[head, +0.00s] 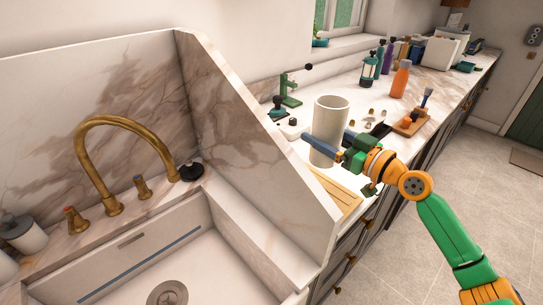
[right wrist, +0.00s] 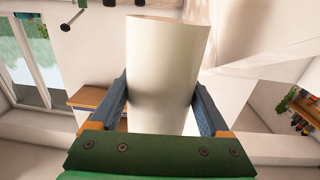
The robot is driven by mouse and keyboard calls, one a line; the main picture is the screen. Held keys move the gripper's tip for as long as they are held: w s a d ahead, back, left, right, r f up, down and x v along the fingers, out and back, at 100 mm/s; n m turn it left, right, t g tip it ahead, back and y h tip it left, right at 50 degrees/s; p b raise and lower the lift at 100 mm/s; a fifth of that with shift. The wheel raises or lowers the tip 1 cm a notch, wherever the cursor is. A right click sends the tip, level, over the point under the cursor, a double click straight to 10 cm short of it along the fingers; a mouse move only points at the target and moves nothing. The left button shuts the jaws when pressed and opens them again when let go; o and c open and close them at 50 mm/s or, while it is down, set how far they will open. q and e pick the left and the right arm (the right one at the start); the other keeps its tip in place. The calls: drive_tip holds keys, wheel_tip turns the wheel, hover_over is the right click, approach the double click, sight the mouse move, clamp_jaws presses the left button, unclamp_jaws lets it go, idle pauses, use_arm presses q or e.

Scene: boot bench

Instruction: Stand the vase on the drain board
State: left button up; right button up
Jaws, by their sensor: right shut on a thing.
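The vase (head: 331,115) is a plain cream cylinder, upright with its open rim on top. My right gripper (head: 328,140) is shut on it, with one blue-grey finger on each side. The right wrist view shows the vase (right wrist: 164,60) between the two fingers (right wrist: 163,98). A light wooden board with grooves, seemingly the drain board (head: 343,191), lies on the counter just below and in front of the vase, partly hidden by the vase and my gripper. I cannot tell the exact gap beneath the vase. My left gripper is out of view.
A tall marble panel (head: 245,130) divides the white sink (head: 215,245) and brass tap (head: 103,150) from this counter. A wooden tray (head: 411,122) lies to the right.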

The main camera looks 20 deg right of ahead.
sight(323, 167)
drive_tip(key=f, duration=0.3)
drive_tip(key=s+f+b, duration=0.1)
drive_tip(key=f, duration=0.4)
drive_tip(key=shift+s+d+f, duration=0.15)
drive_tip(key=shift+d+f, duration=0.1)
drive_tip(key=shift+f, duration=0.5)
drive_tip(key=shift+w+a, duration=0.15)
drive_tip(key=shift+w, duration=0.1)
drive_tip(key=shift+s+f+b, duration=0.15)
drive_tip(key=shift+b, duration=0.35)
drive_tip(key=o, duration=1.6)
drive_tip(key=shift+c, duration=0.2)
